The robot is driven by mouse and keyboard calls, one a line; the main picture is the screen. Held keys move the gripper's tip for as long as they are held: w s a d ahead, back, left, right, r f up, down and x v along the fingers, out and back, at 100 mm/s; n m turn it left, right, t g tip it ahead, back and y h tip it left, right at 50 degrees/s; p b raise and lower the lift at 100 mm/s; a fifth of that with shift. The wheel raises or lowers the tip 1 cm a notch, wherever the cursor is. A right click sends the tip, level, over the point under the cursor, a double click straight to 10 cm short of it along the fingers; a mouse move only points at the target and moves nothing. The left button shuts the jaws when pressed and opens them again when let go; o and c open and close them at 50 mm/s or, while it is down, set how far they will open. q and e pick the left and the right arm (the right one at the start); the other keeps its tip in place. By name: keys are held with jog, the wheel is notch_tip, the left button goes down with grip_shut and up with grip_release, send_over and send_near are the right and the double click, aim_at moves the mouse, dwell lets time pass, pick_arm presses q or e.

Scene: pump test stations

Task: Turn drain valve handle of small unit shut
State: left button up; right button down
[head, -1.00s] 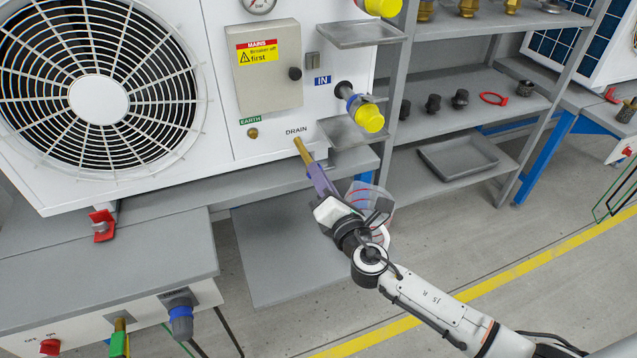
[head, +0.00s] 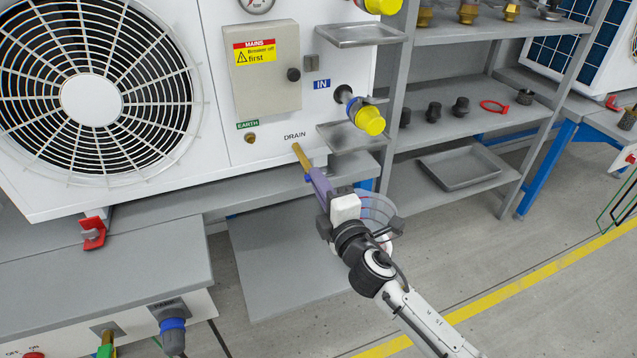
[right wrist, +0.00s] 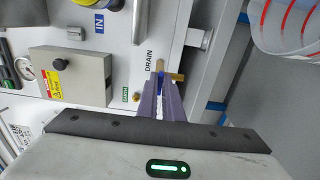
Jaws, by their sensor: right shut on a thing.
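The white unit with the fan (head: 235,178) stands on a grey bench. Its brass drain valve (head: 299,153) sticks out below the DRAIN label, and its brass also shows in the right wrist view (right wrist: 176,77). My right gripper (head: 318,180) is at this valve, its purple fingers pointing at the unit. In the right wrist view the fingers (right wrist: 161,92) are closed around the blue handle (right wrist: 161,84), of which only a sliver shows between them. The handle's exact angle is hard to tell. My left gripper is in neither view.
A clear bucket with red lines (right wrist: 285,28) is close beside my right gripper, partly behind it in the head view. A small grey tray (head: 347,136) and a yellow-capped IN port (head: 368,118) sit just above. Grey shelves (head: 455,172) stand to the right.

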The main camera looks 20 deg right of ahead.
dwell(0.5)
jog(key=c, duration=1.9)
grip_release()
jog(key=s, duration=1)
jog(key=shift+s+d, duration=0.15)
jog(key=shift+s, duration=0.05)
